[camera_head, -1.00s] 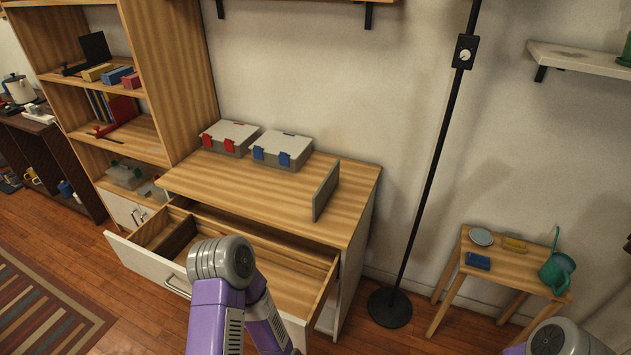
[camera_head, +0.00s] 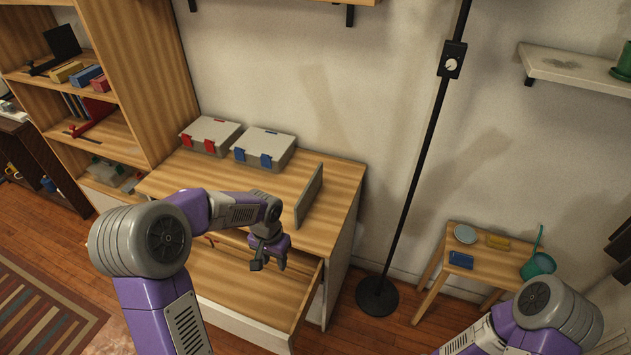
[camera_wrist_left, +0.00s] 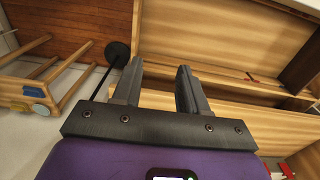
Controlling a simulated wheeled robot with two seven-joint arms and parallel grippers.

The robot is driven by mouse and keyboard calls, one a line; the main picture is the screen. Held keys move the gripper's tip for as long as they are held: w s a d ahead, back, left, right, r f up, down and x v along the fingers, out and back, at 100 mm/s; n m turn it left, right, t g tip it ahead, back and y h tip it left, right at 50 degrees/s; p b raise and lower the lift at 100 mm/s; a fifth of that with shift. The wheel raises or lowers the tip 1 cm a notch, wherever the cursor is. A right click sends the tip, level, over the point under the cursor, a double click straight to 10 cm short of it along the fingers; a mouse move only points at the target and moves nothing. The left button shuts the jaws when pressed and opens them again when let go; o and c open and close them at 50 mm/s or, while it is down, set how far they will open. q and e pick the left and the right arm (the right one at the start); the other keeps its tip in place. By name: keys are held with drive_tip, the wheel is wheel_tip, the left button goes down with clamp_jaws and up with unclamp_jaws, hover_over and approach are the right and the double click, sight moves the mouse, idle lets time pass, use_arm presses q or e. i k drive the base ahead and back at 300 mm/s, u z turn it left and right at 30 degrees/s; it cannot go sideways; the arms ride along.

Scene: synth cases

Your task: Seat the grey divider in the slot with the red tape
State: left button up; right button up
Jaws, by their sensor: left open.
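The grey divider (camera_head: 309,195) stands upright on the wooden top of the drawer unit, near its right end. The drawer (camera_head: 235,288) below is pulled open. A small red mark (camera_head: 211,241), possibly the red tape, shows inside it behind my left arm; a red strip (camera_wrist_left: 252,77) also shows in the left wrist view. The slot itself is not clear. My left gripper (camera_head: 269,264) is open and empty over the right part of the drawer, in front of and below the divider. Its spread fingers (camera_wrist_left: 160,68) show in the left wrist view. My right gripper is out of view.
Two grey cases, one with red latches (camera_head: 210,135) and one with blue latches (camera_head: 263,149), stand at the back of the top. A black floor pole (camera_head: 425,170) and a small table (camera_head: 483,278) stand to the right. A shelf unit (camera_head: 150,75) is at left.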

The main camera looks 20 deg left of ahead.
sight(268, 308)
drive_tip(key=i, duration=1.1)
